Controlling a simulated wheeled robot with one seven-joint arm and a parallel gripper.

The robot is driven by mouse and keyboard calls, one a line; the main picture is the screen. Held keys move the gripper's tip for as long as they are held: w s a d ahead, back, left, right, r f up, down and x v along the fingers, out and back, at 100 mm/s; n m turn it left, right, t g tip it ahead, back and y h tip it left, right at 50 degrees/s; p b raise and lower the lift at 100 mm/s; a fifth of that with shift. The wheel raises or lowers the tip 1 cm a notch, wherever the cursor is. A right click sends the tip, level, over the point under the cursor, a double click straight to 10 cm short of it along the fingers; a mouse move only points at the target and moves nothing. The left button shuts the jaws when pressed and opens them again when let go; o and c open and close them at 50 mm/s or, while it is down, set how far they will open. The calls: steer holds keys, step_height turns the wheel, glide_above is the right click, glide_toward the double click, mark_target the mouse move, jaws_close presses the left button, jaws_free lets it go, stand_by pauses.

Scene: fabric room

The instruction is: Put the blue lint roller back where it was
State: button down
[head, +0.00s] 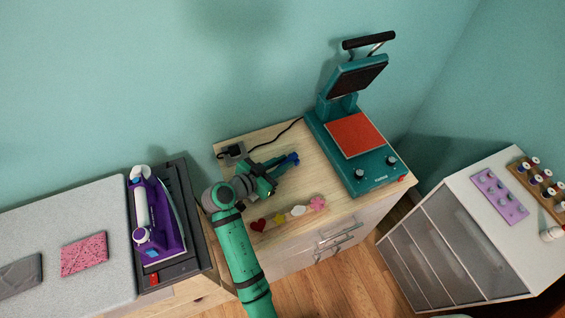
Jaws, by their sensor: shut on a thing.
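The blue lint roller (291,159) shows as a small blue piece at the far end of my gripper (274,170). My gripper is shut on it, over the light wooden top of the cabinet (290,142). Much of the roller is hidden by the gripper's fingers. I cannot tell whether the roller touches the wood or is held a little above it.
A teal heat press (345,173) with a red plate stands right of my gripper. Small coloured shapes (298,211) lie along the cabinet's front. A black socket block (232,152) with a cable lies behind. A purple iron (160,222) stands on the left.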

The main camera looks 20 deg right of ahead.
steer(key=c, duration=1.6)
jaws_free()
steer(key=shift+r, duration=0.1)
steer(key=v, duration=1.2)
steer(key=shift+w, duration=0.1)
steer(key=shift+r, duration=0.1)
